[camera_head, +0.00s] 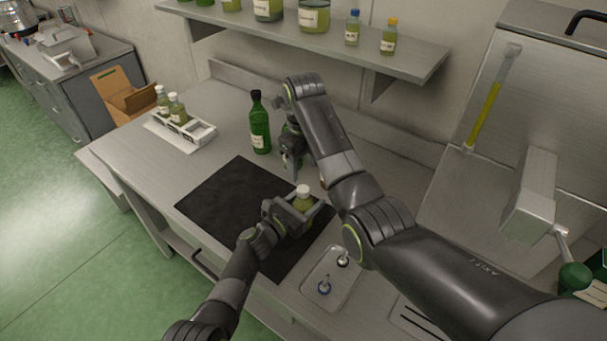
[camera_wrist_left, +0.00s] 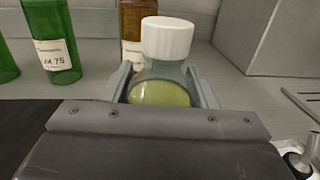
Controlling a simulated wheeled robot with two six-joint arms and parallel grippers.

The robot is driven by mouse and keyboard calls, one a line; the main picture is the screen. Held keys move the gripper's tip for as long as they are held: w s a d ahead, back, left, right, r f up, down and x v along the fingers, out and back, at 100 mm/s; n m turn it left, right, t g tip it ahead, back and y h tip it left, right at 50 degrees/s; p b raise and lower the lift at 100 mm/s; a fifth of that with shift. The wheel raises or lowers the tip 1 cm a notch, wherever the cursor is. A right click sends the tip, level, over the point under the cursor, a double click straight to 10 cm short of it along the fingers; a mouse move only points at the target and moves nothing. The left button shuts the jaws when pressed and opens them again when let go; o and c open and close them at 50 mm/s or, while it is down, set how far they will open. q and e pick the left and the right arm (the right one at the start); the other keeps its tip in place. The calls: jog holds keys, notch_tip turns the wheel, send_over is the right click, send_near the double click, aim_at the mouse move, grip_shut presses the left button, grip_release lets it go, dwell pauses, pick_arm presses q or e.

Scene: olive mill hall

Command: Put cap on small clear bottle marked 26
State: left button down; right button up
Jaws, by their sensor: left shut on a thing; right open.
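My left gripper (camera_head: 305,208) is shut on a small clear bottle (camera_wrist_left: 160,93) with yellow-green liquid, upright over the right part of the dark mat. A white cap (camera_wrist_left: 167,37) sits on the bottle's neck; it shows in the head view too (camera_head: 303,190). No number can be read on this bottle from here. I cannot tell whether the bottle touches the mat. My right gripper (camera_head: 292,164) is open, pointing down behind the mat, near the green bottles and apart from the held bottle. My right arm hides part of the bench behind it.
A tall green bottle (camera_head: 259,124) stands behind the dark mat (camera_head: 222,198). A brown bottle (camera_wrist_left: 131,22) stands behind the held one. A white rack (camera_head: 187,141) with small white-capped bottles is at left. A clear tray (camera_head: 313,273) with small parts lies in front right. Bottles line the shelf (camera_head: 410,62).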

jog(key=shift+r, duration=0.2)
pick_arm(q)
jog(key=shift+c, duration=2.4)
grip_release()
jog(key=v, duration=0.8)
jog(key=shift+s+a+p, duration=0.15)
jog(key=shift+p, duration=0.15)
pick_arm(e)
jog(key=shift+r, duration=0.35)
pick_arm(q)
jog(key=b+v, duration=0.1)
jog(key=v, duration=0.7)
jog(key=shift+s+f, duration=0.1)
pick_arm(e)
jog(key=shift+f, duration=0.65)
pick_arm(q)
jog(key=shift+s+a, duration=0.3)
jog(key=shift+a, duration=0.05)
pick_arm(e)
jog(key=shift+f, duration=0.1)
